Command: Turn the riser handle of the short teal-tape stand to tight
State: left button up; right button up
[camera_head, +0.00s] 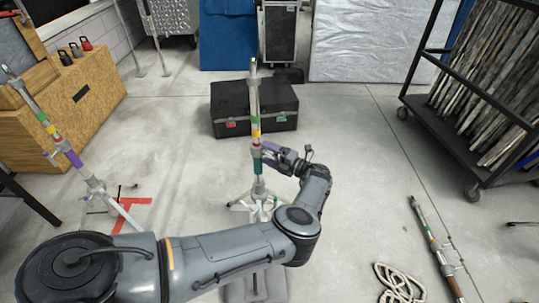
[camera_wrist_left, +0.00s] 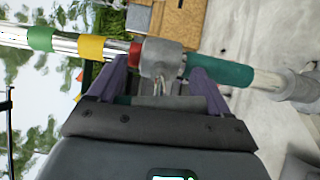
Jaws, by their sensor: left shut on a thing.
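The teal-tape stand (camera_head: 257,167) stands upright mid-floor, with green, yellow and red bands above the teal one and its legs spread below. In the left wrist view its tube runs across the picture, with a grey riser collar (camera_wrist_left: 161,58) between the red band and the teal tape (camera_wrist_left: 222,73). My left gripper (camera_head: 267,153) is at the collar from the right. In the left wrist view its purple fingers (camera_wrist_left: 160,84) stand on either side of the collar, shut on the riser handle, which is mostly hidden between them. My right gripper is not in view.
A purple-taped stand (camera_head: 72,157) stands at the left beside a wooden box (camera_head: 85,95). A black case (camera_head: 282,122) lies behind the teal-tape stand. A black cart (camera_head: 455,150) is at the back right.

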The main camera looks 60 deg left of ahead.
pick_arm(q)
jog(key=shift+m, duration=0.5)
jog(key=o, duration=1)
jog(key=shift+d, duration=0.15)
jog(key=shift+w+d, duration=0.25)
jog(key=shift+v, duration=5)
jog(key=shift+s, duration=0.1)
jog(key=shift+f, duration=0.1)
